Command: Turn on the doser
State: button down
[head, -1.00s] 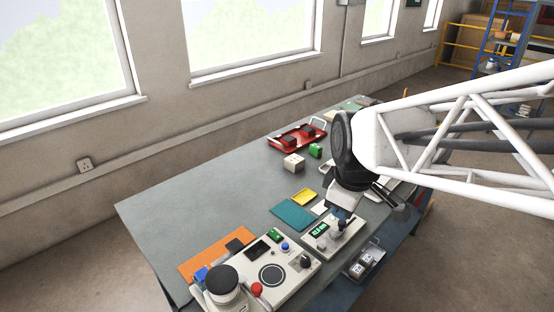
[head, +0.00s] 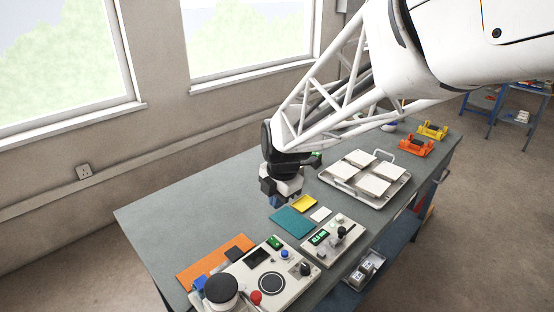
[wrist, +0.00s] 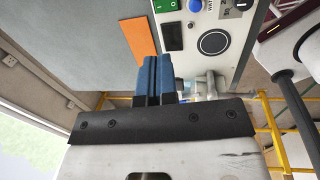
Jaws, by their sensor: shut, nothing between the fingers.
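A cream bench unit (head: 243,281), probably the doser, stands at the front of the table. It has a green rocker switch (head: 274,242), a blue button (head: 284,254), a dark display, a round plate (head: 271,283), a black knob (head: 305,269) and a red button (head: 256,297). The unit also shows at the top of the wrist view (wrist: 190,60), with its green switch (wrist: 165,5) at the upper edge. My gripper (head: 276,202) is shut and empty, above the table behind both units.
A teal sheet (head: 293,222), yellow pad (head: 304,203) and white tile (head: 320,214) lie near my gripper. An orange mat (head: 205,265) lies left of the cream unit. A tray (head: 335,180) of pale tiles is farther right. The table's left part is clear.

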aim_at(271, 238)
jog(key=shift+a, duration=0.15)
jog(key=shift+f, duration=0.15)
jog(key=shift+w+a+f, duration=0.2)
jog(key=shift+w+f, duration=0.05)
jog(key=shift+f, duration=2.05)
jog(key=shift+w+a+f, duration=0.25)
jog(key=shift+f, duration=2)
jog(key=shift+w+a+f, duration=0.2)
jog(key=shift+w+f, duration=0.05)
jog(key=shift+f, duration=2.05)
